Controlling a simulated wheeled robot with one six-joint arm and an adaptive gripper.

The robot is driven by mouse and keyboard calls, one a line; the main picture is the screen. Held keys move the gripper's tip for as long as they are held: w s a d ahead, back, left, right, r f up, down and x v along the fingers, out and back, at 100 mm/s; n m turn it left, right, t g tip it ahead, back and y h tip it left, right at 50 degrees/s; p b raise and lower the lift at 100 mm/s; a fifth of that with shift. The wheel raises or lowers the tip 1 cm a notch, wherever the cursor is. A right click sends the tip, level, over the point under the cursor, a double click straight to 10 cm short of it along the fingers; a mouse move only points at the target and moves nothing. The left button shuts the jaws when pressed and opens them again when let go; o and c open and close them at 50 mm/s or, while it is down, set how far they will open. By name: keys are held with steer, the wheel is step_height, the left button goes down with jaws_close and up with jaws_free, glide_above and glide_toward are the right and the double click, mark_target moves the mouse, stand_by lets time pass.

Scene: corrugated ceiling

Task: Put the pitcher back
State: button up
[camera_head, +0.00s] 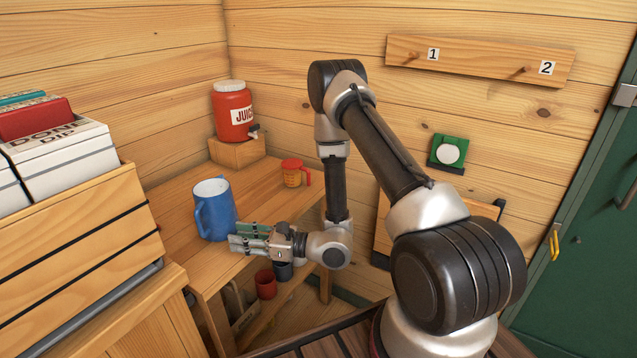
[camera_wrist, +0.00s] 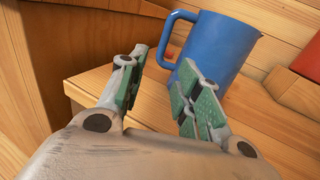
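The blue pitcher (camera_head: 219,208) stands upright on the wooden shelf table, its handle on the left side in the head view. It also shows in the wrist view (camera_wrist: 223,45), its handle toward the upper middle. My gripper (camera_head: 236,240) is just in front of the pitcher's lower right side in the head view. In the wrist view my gripper (camera_wrist: 163,75) is open, its green-padded fingers apart. The pitcher's handle appears just beyond the fingertips, roughly in line with the gap. I cannot tell whether the fingers touch the pitcher. Nothing is visibly held.
A red juice dispenser (camera_head: 233,108) sits on a wooden block in the corner. A red-and-orange cup (camera_head: 293,173) stands on the table. A wooden crate (camera_head: 80,255) of boxes is at left. A wall board (camera_head: 478,60) has pegs numbered 1 and 2. Red and dark cups are below.

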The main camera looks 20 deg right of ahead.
steer(key=s+d+r+n+g, duration=0.2)
steer(key=s+r+n+g, duration=1.2)
steer(key=r, duration=0.4)
steer(key=s+d+r+n+t+h, duration=0.2)
steer(key=d+h, duration=0.3)
steer(key=d, duration=0.3)
steer(key=s+d+r+n+t+h, duration=0.3)
steer(key=s+d+r+n+h, duration=0.1)
steer(key=d, duration=0.5)
steer(key=s+d+r+n+t+h, duration=0.3)
steer(key=d+r+n+h, duration=0.1)
steer(key=d, duration=0.4)
steer(key=shift+d+r+n+h, duration=0.35)
steer(key=shift+r+h, duration=0.2)
steer(key=shift+h, duration=0.45)
